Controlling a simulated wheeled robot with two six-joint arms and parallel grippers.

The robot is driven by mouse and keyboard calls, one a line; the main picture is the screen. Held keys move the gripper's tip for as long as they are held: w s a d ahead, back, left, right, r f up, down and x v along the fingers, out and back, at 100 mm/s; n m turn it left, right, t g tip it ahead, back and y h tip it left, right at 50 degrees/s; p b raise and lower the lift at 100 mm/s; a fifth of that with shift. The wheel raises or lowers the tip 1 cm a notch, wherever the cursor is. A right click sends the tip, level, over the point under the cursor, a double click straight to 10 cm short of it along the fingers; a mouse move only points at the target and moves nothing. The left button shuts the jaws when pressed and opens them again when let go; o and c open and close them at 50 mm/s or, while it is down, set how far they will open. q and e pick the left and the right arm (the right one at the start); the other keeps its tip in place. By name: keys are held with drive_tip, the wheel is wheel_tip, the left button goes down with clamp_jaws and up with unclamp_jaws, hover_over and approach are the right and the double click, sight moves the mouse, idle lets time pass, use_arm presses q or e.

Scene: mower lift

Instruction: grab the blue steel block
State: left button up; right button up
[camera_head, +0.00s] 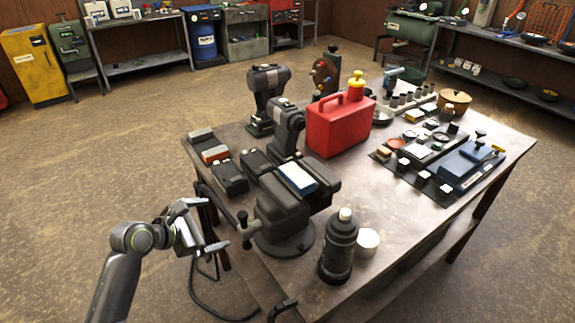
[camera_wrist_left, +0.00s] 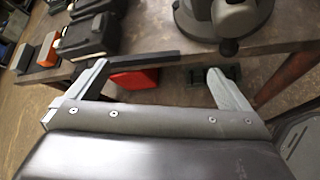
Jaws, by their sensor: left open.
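A block with a pale blue-white top (camera_head: 298,177) sits at the jaws of the dark bench vise (camera_head: 282,218), near the table's left front edge. It is the only block there that looks blue; its lower part is hidden by the vise. My left gripper (camera_head: 211,225) is open and empty, off the left edge of the table, to the left of the vise and apart from the block. In the left wrist view its two fingers (camera_wrist_left: 157,72) are spread wide with nothing between them. The block does not show in that view. My right gripper does not clearly show.
The worktable (camera_head: 400,235) is crowded. A dark bottle (camera_head: 340,250) and white-lidded jar (camera_head: 367,242) stand right of the vise. Black battery packs (camera_head: 230,178), drills (camera_head: 287,130) and a red can (camera_head: 338,125) stand behind. The floor left of the table is clear.

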use_arm(q)
drive_tip(key=s+d+r+n+h+p, duration=0.1)
drive_tip(key=s+d+r+h, duration=0.15)
drive_tip(key=r, duration=0.85)
drive_tip(key=n+g+h+p, duration=0.1)
drive_tip(key=n, duration=0.1)
approach(291, 176)
drive_tip(key=p+x, duration=0.1)
drive_tip(key=x, duration=0.3)
drive_tip(key=shift+r+p, duration=0.1)
drive_tip(key=shift+p, duration=0.3)
drive_tip(key=shift+p+x, duration=0.85)
drive_tip(key=shift+x, duration=1.55)
drive_tip(key=shift+w+d, duration=0.15)
drive_tip(key=shift+d, duration=0.15)
use_arm(e)
wheel_tip(291, 176, up, 6)
drive_tip(key=a, duration=0.1)
drive_tip(key=shift+r, duration=0.25)
use_arm(q)
drive_tip(key=shift+a, duration=0.1)
use_arm(e)
drive_tip(key=shift+w, duration=0.1)
use_arm(q)
drive_tip(key=c, duration=1.2)
use_arm(e)
drive_tip(key=shift+d, duration=0.2)
